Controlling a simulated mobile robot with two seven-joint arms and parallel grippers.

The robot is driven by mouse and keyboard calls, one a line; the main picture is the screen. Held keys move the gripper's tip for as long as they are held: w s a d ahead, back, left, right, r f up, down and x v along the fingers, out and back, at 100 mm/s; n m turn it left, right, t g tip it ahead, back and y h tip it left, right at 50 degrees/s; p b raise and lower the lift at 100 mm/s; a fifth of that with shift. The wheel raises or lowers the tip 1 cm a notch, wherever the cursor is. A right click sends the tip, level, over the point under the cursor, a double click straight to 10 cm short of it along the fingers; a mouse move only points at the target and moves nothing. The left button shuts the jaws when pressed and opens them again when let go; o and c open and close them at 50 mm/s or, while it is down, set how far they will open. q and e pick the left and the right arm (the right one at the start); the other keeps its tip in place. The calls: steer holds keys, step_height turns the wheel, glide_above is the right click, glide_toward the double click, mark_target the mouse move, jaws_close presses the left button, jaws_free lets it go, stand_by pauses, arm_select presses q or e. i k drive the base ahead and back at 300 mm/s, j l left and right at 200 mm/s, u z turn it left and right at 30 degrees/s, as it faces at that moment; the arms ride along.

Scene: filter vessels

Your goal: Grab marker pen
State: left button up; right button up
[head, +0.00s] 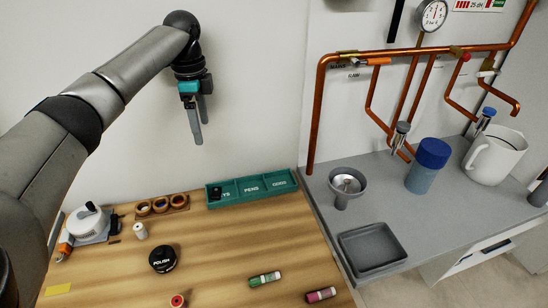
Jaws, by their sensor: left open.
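Two short pen-like cylinders lie on the wooden table's front part: a green and white one (265,279) and a magenta one (321,295). I cannot tell for sure which is the marker pen. A teal tray (228,204) with labelled compartments, one reading PENS, stands at the table's back edge; a dark object (216,193) is in its left compartment. My left gripper (199,122) is open and empty, pointing down, high above the table and well away from both cylinders. My right gripper is not in view.
A black POLISH tin (163,259), a red-topped round item (178,300), a white bottle (140,231) and a wooden rack (162,206) stand on the table. Copper pipes (318,120) and a grey counter (325,188) with a jug (494,157) are at right.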

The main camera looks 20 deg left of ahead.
mark_target(266, 279)
steer(key=k+l, duration=0.5)
steer(key=l, duration=0.15)
steer(key=k+l, duration=0.5)
steer(key=l, duration=0.15)
steer(key=k+l, duration=0.55)
steer(key=l, duration=0.1)
